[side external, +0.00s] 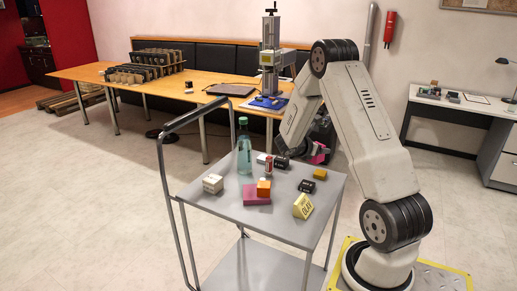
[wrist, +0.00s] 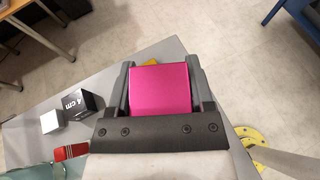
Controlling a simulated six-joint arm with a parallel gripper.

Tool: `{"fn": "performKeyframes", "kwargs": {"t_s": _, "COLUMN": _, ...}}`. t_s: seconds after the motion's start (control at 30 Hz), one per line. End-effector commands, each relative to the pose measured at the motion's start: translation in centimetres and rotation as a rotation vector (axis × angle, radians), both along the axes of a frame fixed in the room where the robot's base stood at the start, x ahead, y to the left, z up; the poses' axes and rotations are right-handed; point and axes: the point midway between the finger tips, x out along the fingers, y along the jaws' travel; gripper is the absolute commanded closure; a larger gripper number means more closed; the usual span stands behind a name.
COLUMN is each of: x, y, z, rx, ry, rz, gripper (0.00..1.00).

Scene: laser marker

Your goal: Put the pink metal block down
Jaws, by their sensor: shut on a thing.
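The pink metal block (wrist: 160,92) is held between the two dark fingers of my gripper (wrist: 160,70) in the wrist view. In the side external view the block (side external: 319,158) shows as a small pink patch at my gripper (side external: 316,154), near the far right edge of the grey cart top (side external: 225,201). It appears to be held above the cart; the exact gap is unclear. My arm and gripper hide part of it.
The cart carries a green bottle (side external: 244,152), a white cube (side external: 212,183), a magenta block (side external: 256,196) with an orange cube (side external: 263,187), a yellow block (side external: 320,174), a CLAY block (side external: 302,206) and a black block (side external: 306,186). Bare cart top lies at front left.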

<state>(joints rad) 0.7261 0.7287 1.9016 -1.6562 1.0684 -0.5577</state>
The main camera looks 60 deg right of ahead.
Motion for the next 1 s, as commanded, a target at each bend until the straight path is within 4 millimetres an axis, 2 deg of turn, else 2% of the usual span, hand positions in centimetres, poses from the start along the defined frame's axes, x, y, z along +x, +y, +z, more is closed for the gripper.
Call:
{"fn": "performKeyframes", "kwargs": {"t_s": 0.73, "x": 5.3, "y": -6.3, "z": -3.6, "rx": -0.002, "ry": 0.0, "rz": 0.001, "gripper": 1.0}}
{"fn": "performKeyframes", "kwargs": {"t_s": 1.0, "x": 6.7, "y": -7.9, "z": -6.3, "rx": -0.002, "ry": 0.001, "rz": 0.0, "gripper": 1.0}}
